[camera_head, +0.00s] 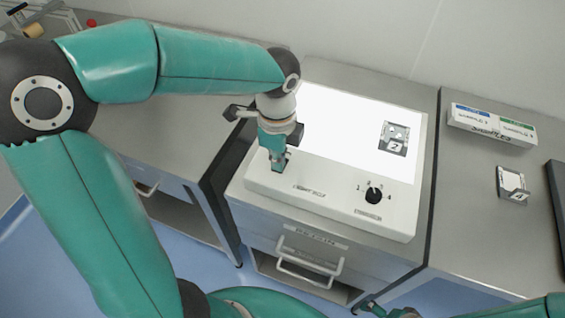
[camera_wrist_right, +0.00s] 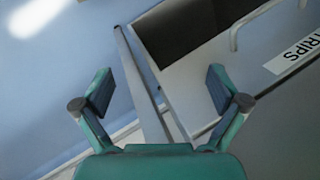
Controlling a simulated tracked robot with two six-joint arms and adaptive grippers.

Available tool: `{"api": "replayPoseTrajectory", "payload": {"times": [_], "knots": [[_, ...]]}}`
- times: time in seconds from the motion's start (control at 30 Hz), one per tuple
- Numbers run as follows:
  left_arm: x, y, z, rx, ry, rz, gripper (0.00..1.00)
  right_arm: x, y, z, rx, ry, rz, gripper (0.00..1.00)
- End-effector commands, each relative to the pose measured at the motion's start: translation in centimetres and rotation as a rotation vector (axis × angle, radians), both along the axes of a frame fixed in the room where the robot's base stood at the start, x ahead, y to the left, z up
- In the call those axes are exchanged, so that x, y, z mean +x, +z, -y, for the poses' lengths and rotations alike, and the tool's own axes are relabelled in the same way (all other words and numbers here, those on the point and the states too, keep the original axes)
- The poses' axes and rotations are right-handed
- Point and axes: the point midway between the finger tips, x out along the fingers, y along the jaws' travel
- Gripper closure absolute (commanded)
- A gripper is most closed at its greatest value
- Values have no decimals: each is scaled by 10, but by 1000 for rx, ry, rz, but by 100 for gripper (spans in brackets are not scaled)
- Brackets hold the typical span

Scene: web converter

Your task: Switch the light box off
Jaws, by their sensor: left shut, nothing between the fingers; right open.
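The white light box (camera_head: 330,203) stands on the middle cabinet, and its top panel (camera_head: 345,125) glows bright white. A black rotary knob (camera_head: 374,196) with numbers around it sits at the right of its front strip. My left gripper (camera_head: 279,165) is shut and empty, pointing down over the left part of the front strip. It hides what lies beneath it there; I cannot tell whether it touches the box. My right gripper (camera_wrist_right: 160,88) is open and empty, low in front of the cabinets.
A small framed sample (camera_head: 394,138) lies on the lit panel. A similar one (camera_head: 512,185) lies on the right worktop, near a white carton (camera_head: 492,124) with blue and green labels. A drawer handle (camera_head: 308,266) juts out below the box.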

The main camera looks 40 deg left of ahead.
Motion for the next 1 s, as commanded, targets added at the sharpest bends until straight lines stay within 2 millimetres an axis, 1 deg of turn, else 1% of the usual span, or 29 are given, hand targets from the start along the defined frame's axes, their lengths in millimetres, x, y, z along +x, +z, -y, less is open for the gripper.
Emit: {"api": "replayPoseTrajectory", "payload": {"times": [0.27, 0.43, 1.0], "knots": [[0, -5, 0, 0, 0, 0, 100, 0, -4, 0, 0, 0, 0, 3], [0, -1, 0, 0, 0, 0, 100, 0, 0, 0, 0, 0, 0, 3], [0, 45, 0, -1, 0, 1, 100, 0, 39, 0, 0, 0, 0, 3]]}}
